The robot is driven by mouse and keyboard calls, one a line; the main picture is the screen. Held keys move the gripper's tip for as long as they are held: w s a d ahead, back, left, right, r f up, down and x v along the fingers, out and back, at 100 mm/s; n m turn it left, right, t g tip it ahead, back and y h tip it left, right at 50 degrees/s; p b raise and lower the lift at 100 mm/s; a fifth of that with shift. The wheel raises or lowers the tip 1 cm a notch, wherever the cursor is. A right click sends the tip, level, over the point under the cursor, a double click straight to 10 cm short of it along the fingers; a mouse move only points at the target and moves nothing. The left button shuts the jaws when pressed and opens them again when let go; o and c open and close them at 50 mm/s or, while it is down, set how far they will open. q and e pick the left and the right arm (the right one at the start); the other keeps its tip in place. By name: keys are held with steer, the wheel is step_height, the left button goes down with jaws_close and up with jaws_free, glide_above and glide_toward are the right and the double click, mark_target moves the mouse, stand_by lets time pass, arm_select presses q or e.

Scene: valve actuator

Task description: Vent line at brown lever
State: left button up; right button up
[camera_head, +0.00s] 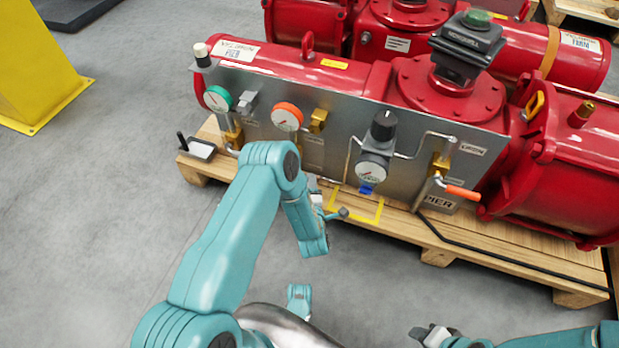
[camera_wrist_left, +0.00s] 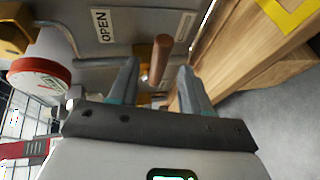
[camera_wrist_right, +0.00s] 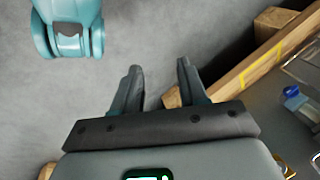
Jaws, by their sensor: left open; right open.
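The brown lever (camera_wrist_left: 160,58) shows in the left wrist view as a short round handle in front of the metal panel, near an OPEN label. In the head view I cannot make it out; my left arm covers that part of the panel. My left gripper (camera_head: 331,212) is at the panel's lower edge in the head view. In its wrist view its fingers (camera_wrist_left: 157,80) are open on either side of the lever's end, with gaps visible. My right gripper (camera_head: 430,335) is open and empty at the bottom of the head view, away from the panel.
The metal panel (camera_head: 345,118) carries several gauges, a regulator (camera_head: 381,140) and an orange lever (camera_head: 462,192) at right. Red actuator bodies (camera_head: 440,85) stand behind it on a wooden pallet (camera_head: 465,250). A yellow post (camera_head: 35,55) stands at left. The floor in front is clear.

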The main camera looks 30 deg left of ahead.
arm_select(q)
steer(key=b+x, duration=0.2)
steer(key=x, duration=0.3)
steer(key=shift+f, duration=0.15)
steer(key=shift+x, duration=0.8)
arm_select(e)
steer(key=w+f, duration=0.1)
steer(key=w+f+t, duration=0.1)
steer(key=f, duration=0.1)
steer(key=shift+w+d, duration=0.1)
steer(key=shift+d, duration=0.1)
arm_select(q)
jaws_close()
arm_select(e)
steer(key=shift+r, duration=0.1)
